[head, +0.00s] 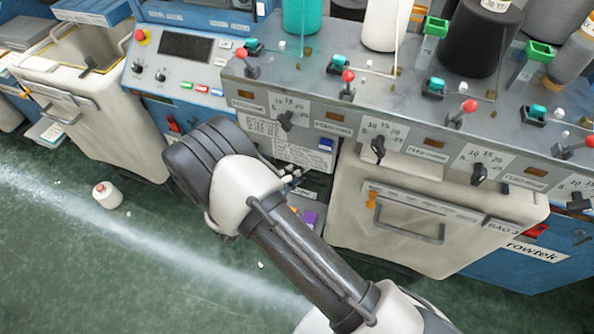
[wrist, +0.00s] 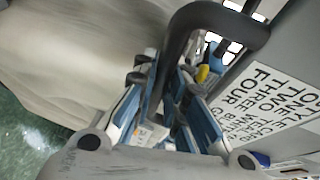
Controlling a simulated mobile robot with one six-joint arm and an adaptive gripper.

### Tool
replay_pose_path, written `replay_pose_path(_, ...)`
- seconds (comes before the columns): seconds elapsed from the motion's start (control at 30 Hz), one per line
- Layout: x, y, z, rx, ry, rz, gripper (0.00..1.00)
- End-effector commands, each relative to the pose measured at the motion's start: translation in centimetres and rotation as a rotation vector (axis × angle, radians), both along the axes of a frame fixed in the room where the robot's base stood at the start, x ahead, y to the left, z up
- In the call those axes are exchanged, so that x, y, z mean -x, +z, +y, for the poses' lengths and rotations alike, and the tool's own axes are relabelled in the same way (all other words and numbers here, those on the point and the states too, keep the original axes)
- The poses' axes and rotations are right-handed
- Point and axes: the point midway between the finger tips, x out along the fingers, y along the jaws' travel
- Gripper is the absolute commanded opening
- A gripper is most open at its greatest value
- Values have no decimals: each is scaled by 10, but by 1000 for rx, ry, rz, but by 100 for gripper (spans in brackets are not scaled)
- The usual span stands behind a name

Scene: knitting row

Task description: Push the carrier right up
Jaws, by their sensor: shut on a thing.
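My gripper (wrist: 165,115) has its blue-and-white finger pads on either side of a dark bent handle (wrist: 205,15) in the wrist view, and is shut on it. The handle curves up and over to the right, in front of a grey panel. What the handle belongs to is hidden, and I cannot tell for certain which part is the carrier. In the head view my own arm covers most of the gripper and the handle, below the labelled machine front (head: 262,130).
A pale fabric bin with a handle (head: 430,215) stands right of my arm, another pale bin (head: 110,110) at the left. A white cone (head: 107,194) lies on the green floor (head: 60,250). Red-knobbed levers (head: 347,76) and yarn cones (head: 475,40) line the machine top.

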Motion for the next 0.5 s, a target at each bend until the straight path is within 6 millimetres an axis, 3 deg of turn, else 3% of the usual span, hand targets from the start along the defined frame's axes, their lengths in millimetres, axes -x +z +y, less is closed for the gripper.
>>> replay_pose_path(0.27, -1, 22, 0, 1, 0, -4, 0)
replay_pose_path(0.5, -1, 64, 0, 1, 0, -7, 0)
